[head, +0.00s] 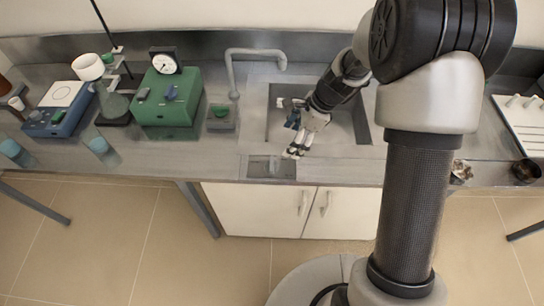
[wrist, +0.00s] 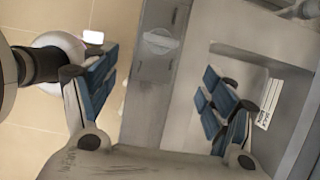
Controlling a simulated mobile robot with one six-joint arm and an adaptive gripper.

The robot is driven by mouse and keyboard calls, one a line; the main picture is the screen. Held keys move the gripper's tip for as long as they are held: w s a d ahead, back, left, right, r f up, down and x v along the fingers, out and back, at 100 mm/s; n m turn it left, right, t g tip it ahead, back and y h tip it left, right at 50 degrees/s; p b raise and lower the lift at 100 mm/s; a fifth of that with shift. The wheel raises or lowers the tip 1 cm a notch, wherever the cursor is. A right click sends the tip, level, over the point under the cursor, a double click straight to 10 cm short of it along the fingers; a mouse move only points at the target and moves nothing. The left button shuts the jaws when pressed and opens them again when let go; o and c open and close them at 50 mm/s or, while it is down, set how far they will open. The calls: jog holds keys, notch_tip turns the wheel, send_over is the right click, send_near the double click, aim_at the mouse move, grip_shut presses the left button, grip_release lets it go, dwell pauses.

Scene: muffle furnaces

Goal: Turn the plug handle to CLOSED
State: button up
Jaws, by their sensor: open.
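The plug handle is a small grey round knob with a raised bar (wrist: 161,41), on a grey panel (wrist: 150,95) in the wrist view. The bar lies roughly across the picture. In the head view the panel (head: 256,168) sits at the counter's front edge, before the sink; the knob there (head: 274,166) is too small to read. My gripper (head: 293,154) points down above the panel's back right side. No CLOSED marking is legible.
The sink basin (head: 280,132) lies just behind the panel, with a curved tap (head: 233,75) to its left. A green balance (head: 170,98), a small green-topped device (head: 221,117) and a blue device (head: 58,110) stand left. A small dark bowl (head: 525,171) stands right.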

aim_at(272, 163)
jog(key=b+x, duration=0.3)
jog(key=x, duration=1.1)
jog(key=shift+b, duration=0.35)
jog(key=c, duration=1)
jog(key=shift+c, duration=0.2)
